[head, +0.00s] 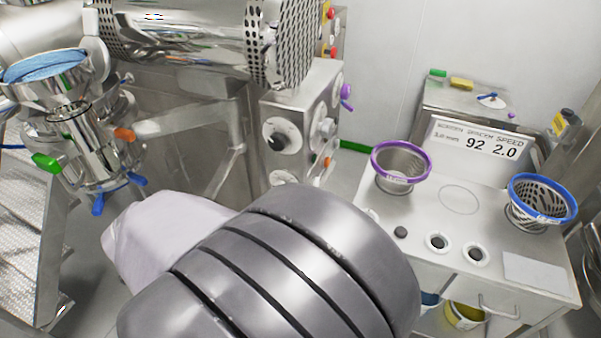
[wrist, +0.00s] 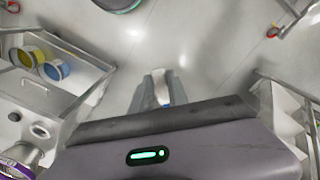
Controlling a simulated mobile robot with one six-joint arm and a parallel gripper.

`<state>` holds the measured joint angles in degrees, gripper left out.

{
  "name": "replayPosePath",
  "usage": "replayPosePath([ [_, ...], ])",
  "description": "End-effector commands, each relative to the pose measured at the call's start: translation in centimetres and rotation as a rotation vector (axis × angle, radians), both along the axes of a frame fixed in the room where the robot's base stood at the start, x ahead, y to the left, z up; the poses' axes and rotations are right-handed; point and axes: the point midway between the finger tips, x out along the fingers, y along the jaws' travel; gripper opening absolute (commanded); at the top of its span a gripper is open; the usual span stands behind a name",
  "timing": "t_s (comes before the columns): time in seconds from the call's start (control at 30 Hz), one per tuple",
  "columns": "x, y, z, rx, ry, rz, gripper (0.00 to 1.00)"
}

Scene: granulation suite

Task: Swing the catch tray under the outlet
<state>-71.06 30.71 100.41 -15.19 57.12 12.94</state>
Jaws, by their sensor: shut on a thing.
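In the wrist view, my gripper (wrist: 160,98) points out over the pale floor. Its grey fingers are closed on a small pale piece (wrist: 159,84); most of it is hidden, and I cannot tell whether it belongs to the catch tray. In the head view my own arm covers the lower middle and hides the gripper. I cannot tell whether that end is the outlet. I cannot make out the catch tray for certain in either view.
A steel bench (head: 440,225) at the right holds a purple-rimmed sieve (head: 401,162), a blue-rimmed sieve (head: 541,200) and a display (head: 475,145). A perforated steel drum (head: 283,40) is at the top. Yellow and blue containers (wrist: 47,64) stand under the bench. Open floor (wrist: 200,50) lies beyond my fingers.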

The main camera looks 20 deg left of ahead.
Motion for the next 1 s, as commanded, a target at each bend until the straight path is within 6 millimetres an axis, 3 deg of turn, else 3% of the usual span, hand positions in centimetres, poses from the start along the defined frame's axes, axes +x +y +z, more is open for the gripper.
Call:
replayPosePath([
  [0.2,-1.6,5.0,0.2,0.000,-0.001,-0.089,0.00],
  [0.4,-2.2,7.5,0.1,0.001,-0.002,-0.137,0.00],
  [0.93,-2.2,8.3,0.1,0.003,-0.003,-0.152,0.00],
  [0.97,-2.2,8.3,0.1,0.003,-0.003,-0.152,0.26],
  [1.0,-2.2,8.3,0.1,0.003,-0.003,-0.152,0.34],
])
